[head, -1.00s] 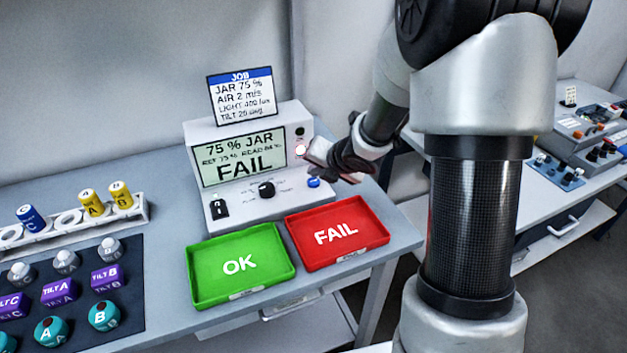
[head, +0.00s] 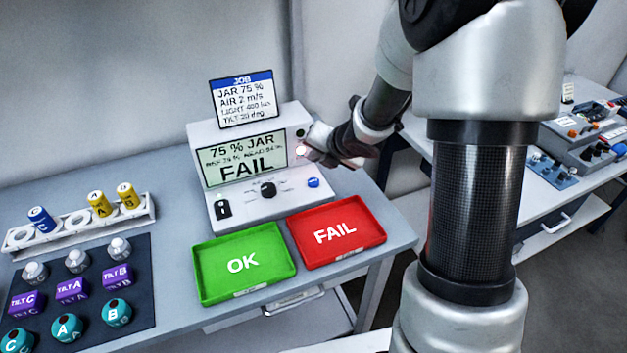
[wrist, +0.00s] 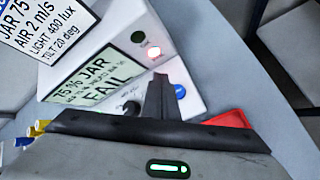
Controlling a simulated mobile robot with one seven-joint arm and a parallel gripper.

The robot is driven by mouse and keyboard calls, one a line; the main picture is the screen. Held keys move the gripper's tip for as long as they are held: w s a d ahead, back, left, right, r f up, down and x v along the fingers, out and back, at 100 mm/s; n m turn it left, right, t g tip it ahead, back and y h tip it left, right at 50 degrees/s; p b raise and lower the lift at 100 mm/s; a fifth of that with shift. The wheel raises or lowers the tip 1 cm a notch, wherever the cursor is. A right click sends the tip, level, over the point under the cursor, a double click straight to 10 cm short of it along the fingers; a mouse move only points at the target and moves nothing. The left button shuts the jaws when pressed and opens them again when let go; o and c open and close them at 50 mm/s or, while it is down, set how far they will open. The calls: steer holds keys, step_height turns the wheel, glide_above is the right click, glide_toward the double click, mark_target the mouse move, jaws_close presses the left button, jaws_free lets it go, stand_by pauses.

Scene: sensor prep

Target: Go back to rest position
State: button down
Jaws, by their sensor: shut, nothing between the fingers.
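My gripper (head: 335,158) is shut and empty. In the head view it hangs in the air in front of the right side of the test box (head: 208,137), above and behind the red FAIL tray (head: 309,247). In the wrist view my gripper (wrist: 158,92) points at the box (wrist: 190,92), with its closed fingers over the box's lower right part. The box's screen (head: 240,158) reads "75 % JAR" and "FAIL", and a reddish light (head: 301,150) glows beside it. Whether the fingers touch the box cannot be told.
A green OK tray (head: 215,287) stands beside the red tray; both look empty. A rack (head: 150,213) with blue and yellow vials and a dark mat (head: 140,250) with several sensors lie at left. A second bench (head: 590,186) with instruments stands at right.

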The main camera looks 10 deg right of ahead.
stand_by(0.3)
steer(key=s+d+r+m+h+p, duration=0.2)
steer(key=s+d+r+m, duration=0.15)
steer(key=r+m, duration=0.45)
steer(key=s+d+r+m+h+p, duration=0.3)
steer(key=s+r+m, duration=0.25)
steer(key=r, duration=0.45)
steer(key=s+a+r+m+g+y+p, duration=0.1)
steer(key=s+a+r+m+p, duration=0.1)
steer(key=s+m, duration=0.6)
steer(key=s+a+r+m+g+y+p, duration=0.1)
steer(key=s+a+r+m+g+p, duration=0.1)
steer(key=s+a+r+m, duration=0.3)
steer(key=s+m, duration=0.4)
steer(key=s, duration=0.4)
steer(key=shift+s+r+p, duration=0.3)
steer(key=shift+s+r, duration=0.05)
